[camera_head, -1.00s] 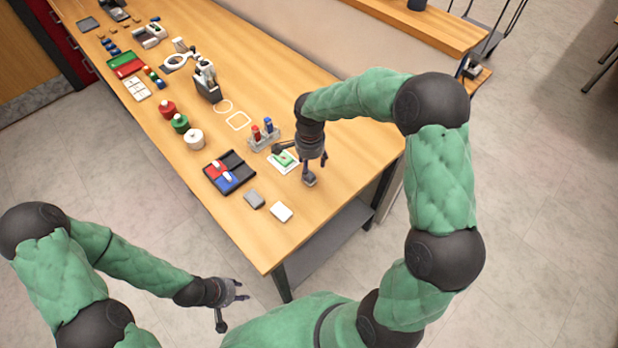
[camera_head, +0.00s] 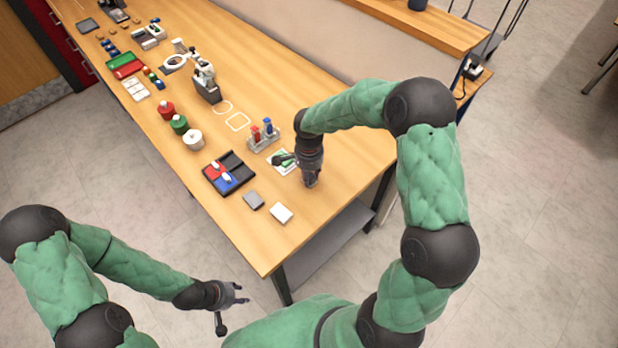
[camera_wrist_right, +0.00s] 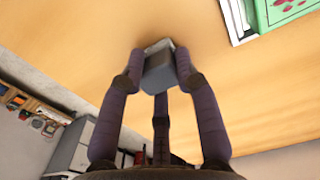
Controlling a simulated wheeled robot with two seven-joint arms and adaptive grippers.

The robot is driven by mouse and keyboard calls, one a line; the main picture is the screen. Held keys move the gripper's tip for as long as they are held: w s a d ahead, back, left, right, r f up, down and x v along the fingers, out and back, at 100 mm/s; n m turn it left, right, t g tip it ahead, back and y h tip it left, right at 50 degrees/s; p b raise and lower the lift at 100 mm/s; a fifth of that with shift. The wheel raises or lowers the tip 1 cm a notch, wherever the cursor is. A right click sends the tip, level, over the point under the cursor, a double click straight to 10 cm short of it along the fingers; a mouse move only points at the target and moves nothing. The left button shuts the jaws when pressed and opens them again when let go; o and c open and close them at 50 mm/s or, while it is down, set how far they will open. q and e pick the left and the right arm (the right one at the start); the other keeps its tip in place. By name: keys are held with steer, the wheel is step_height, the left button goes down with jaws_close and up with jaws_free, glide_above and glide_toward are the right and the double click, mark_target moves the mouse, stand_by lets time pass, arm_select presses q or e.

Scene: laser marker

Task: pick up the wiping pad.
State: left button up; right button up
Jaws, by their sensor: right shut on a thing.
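A small grey pad with a paler top edge, apparently the wiping pad (camera_wrist_right: 158,70), is between the fingers of my right gripper (camera_wrist_right: 157,76) in the right wrist view. The fingers are shut on its sides. In the head view my right gripper (camera_head: 311,183) is low at the right part of the table, and it mostly hides the pad. I cannot tell whether the pad still touches the table. My left gripper (camera_head: 238,297) is off the table's front edge, away from everything; its fingers look apart and empty.
A green item on a white card (camera_head: 284,161) lies just left of my right gripper; it also shows in the wrist view (camera_wrist_right: 285,10). Nearby are a rack with red and blue pieces (camera_head: 262,137), a sectioned tray (camera_head: 229,173), a grey block (camera_head: 254,200) and a white block (camera_head: 281,213).

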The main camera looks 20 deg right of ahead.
steer(key=shift+r, duration=0.1)
steer(key=shift+r, duration=0.65)
steer(key=s+a+r+p, duration=0.1)
steer(key=s+r+p, duration=0.2)
steer(key=s+r, duration=0.8)
steer(key=s, duration=0.3)
steer(key=shift+a+r, duration=0.15)
steer(key=shift+r, duration=0.1)
